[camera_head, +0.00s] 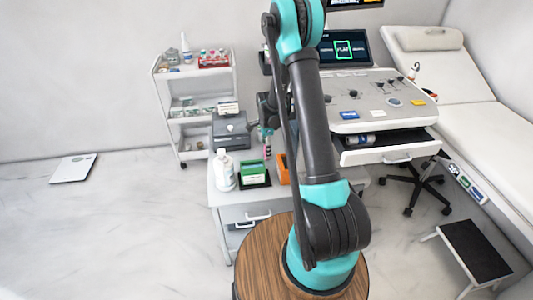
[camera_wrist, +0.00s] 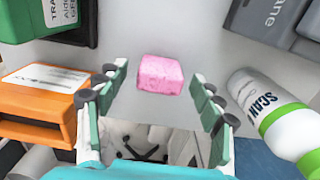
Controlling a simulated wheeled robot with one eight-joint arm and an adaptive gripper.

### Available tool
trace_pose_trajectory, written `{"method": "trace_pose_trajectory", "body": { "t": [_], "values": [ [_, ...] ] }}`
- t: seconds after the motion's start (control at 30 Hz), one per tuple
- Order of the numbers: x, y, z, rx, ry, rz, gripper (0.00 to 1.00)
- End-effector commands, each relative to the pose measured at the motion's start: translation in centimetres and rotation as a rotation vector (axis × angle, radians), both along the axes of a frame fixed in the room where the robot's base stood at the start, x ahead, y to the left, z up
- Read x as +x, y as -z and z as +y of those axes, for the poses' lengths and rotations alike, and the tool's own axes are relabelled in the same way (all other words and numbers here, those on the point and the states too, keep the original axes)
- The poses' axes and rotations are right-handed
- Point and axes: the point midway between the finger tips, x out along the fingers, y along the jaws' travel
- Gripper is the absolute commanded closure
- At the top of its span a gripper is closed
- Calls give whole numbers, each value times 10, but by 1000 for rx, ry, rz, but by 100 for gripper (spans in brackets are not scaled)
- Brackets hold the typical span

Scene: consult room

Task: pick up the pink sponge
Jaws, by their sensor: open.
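The pink sponge (camera_wrist: 160,74) is a small block on a pale grey surface in the upper middle of the wrist view. My gripper (camera_wrist: 160,80) is open, with one green-grey finger on the left of the sponge and one on the right in the picture. Clear gaps show between the sponge and both fingers, and nothing is held. In the head view my arm covers much of the cabinet top, and I cannot make out the sponge clearly there.
In the wrist view an orange box (camera_wrist: 38,98) and a green box (camera_wrist: 48,18) lie left, a SCAN bottle (camera_wrist: 272,112) right, and a grey device (camera_wrist: 275,22) upper right. The head view shows a white bottle (camera_head: 223,170) on the cabinet and an open drawer (camera_head: 388,150) nearby.

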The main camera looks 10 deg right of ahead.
Motion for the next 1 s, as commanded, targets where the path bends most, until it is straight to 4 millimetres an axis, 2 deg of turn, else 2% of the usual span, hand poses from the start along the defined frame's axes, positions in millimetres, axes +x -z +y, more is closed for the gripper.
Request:
{"method": "trace_pose_trajectory", "body": {
  "t": [0.1,0.37,0.7,0.77,1.0],
  "values": [
    [0,9,0,0,0,0,33],
    [0,10,0,0,-1,0,33],
    [0,10,0,0,-1,0,75],
    [0,10,0,0,-1,0,81],
    [0,9,0,0,-1,0,81]
  ]
}}
